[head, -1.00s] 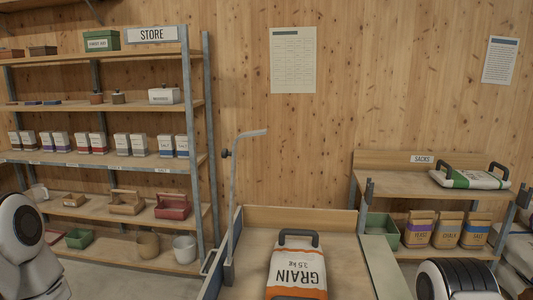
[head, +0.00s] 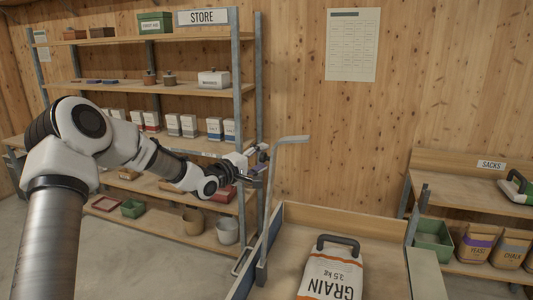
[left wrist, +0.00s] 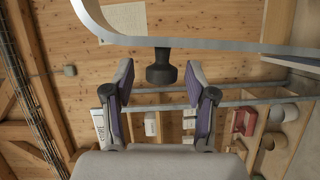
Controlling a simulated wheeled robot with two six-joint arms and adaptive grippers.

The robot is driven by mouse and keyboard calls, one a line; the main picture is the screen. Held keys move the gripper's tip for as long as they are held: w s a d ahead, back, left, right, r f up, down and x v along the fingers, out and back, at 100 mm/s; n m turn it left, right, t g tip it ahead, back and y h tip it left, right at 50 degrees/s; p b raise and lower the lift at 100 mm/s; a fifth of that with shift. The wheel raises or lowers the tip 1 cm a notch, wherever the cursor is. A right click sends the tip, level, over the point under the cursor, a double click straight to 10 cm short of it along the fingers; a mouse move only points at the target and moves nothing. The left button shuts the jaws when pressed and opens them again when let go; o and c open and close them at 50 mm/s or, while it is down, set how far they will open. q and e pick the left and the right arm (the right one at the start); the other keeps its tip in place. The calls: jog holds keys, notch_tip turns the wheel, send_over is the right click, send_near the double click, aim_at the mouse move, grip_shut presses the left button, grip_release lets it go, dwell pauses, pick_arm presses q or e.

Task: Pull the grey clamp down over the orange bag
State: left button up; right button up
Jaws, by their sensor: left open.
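The grey clamp (head: 266,215) is a tall flat bar standing at the left side of the wooden bench, its top bent over to the right. The bag with orange bands, marked GRAIN (head: 332,277), lies on the bench right of the clamp, its dark handle at the far end. My left gripper (head: 264,160) is open at the left of the clamp's upright. In the left wrist view, the clamp's curved bar (left wrist: 190,43) crosses the top, and its black knob (left wrist: 161,68) sits just beyond and between the open fingers (left wrist: 162,85). My right gripper is out of view.
A store shelf (head: 160,87) with boxes and packets stands behind my left arm. A sack rack (head: 455,190) stands at the right. The bench (head: 350,222) has a raised back board, and a green bin (head: 433,240) is beside it.

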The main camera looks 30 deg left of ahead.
pick_arm(q)
jog(key=shift+w+d+f, duration=0.15)
jog(key=shift+w, duration=0.35)
jog(key=shift+w+d+f, duration=0.1)
jog(key=shift+w, duration=0.4)
jog(key=shift+s+a+r, duration=0.15)
jog(key=shift+s+a, duration=0.1)
jog(key=shift+s, duration=0.2)
jog(key=shift+s+r, duration=0.1)
jog(key=shift+s, duration=0.05)
jog(key=c, duration=0.5)
grip_shut()
jog(key=shift+d, duration=0.1)
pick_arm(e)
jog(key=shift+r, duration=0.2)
pick_arm(q)
jog(key=shift+d, duration=0.15)
